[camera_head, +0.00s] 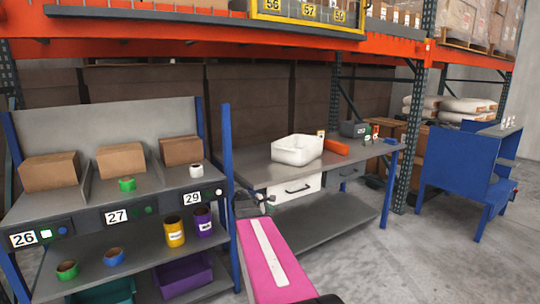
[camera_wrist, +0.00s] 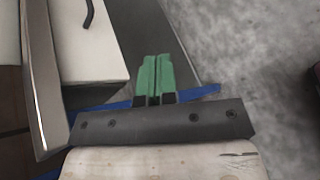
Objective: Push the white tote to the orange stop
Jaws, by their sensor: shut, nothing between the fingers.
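The white tote (camera_head: 297,151) stands upright on the grey workbench (camera_head: 262,175) in the head view. The orange stop (camera_head: 337,147) lies on the same bench just right of the tote; I cannot tell whether they touch. My gripper (camera_wrist: 155,78) is shut and empty, its green fingers together in the wrist view. In the head view it is small, at the end of my pink arm, near the bench's front left side and apart from the tote. The wrist view shows the bench's white drawer (camera_wrist: 90,45) to the left of the fingers, but not the tote or stop.
A grey shelf unit (camera_head: 100,235) with cardboard boxes, tape rolls and bins stands left of the bench. Small items and a grey box (camera_head: 354,129) sit at the bench's right back. A blue workstation (camera_head: 458,165) stands farther right. Open concrete floor (camera_head: 400,255) lies right of the bench.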

